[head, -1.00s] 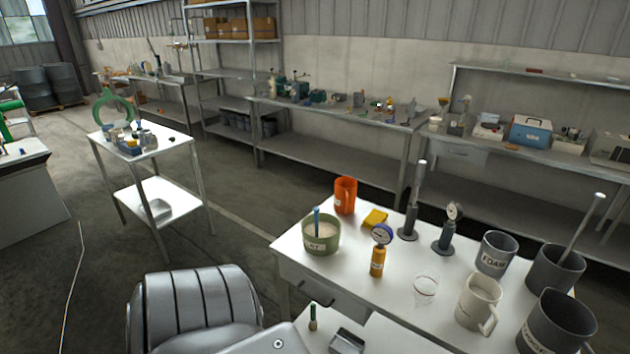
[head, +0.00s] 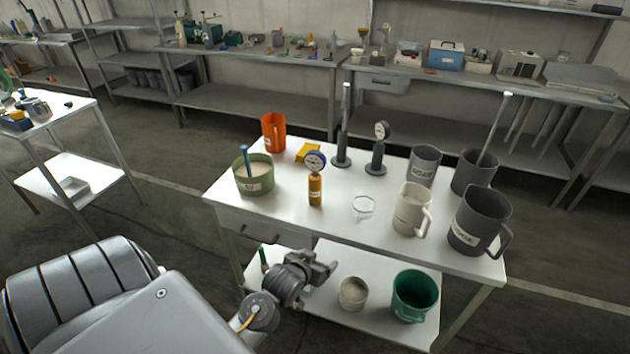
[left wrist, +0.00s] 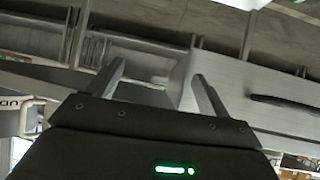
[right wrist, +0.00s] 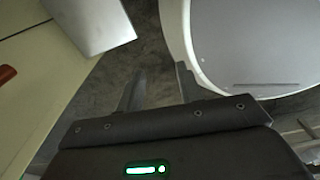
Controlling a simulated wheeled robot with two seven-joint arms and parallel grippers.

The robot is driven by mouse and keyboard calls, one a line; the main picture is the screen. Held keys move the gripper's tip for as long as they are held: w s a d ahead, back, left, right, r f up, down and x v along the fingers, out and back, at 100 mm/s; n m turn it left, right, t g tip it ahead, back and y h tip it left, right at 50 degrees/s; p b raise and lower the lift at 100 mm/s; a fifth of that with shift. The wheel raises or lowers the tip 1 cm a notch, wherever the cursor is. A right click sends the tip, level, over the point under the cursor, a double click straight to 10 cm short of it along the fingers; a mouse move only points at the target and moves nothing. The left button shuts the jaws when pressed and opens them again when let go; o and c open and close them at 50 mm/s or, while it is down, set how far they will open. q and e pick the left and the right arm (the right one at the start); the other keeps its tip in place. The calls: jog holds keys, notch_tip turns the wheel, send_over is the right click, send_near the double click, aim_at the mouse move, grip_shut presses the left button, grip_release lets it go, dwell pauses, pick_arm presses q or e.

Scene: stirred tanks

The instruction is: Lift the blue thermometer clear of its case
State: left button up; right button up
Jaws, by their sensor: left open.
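My left gripper (head: 328,269) is in front of the table's near edge, below the tabletop and apart from the case. In the left wrist view its fingers (left wrist: 160,72) are spread and empty. My right gripper (right wrist: 158,70) shows only in its own wrist view, with its fingers apart and nothing between them.
A green pot (head: 254,181), orange jug (head: 273,134), yellow cloth-like item (head: 307,152), clear glass (head: 362,208), grey dial instrument (head: 376,160), cream mug (head: 411,211) and dark mugs (head: 478,226) share the white tabletop (head: 290,212). A lower shelf holds a green bucket (head: 414,298).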

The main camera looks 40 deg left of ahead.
pick_arm(q)
notch_tip(320, 180, up, 10)
jog(key=a+n+t, duration=0.1)
jog(key=a+t, duration=0.1)
jog(key=n+t+y, duration=0.3)
jog(key=t+y, duration=0.1)
send_near(314, 164)
jog(key=w, duration=0.2)
jog(key=shift+a+x, duration=0.1)
jog(key=shift+x, duration=1.2)
jog(key=shift+a+x, duration=0.15)
jog(key=shift+x, duration=1.2)
jog(key=shift+w+a+r+p, duration=0.15)
jog(key=shift+w+p, duration=0.1)
jog(key=shift+p, duration=0.25)
jog(key=p+x, duration=0.1)
jog(key=x, duration=0.3)
jog(key=shift+w+a, duration=0.1)
jog(key=shift+w, duration=0.1)
jog(key=c, duration=1.1)
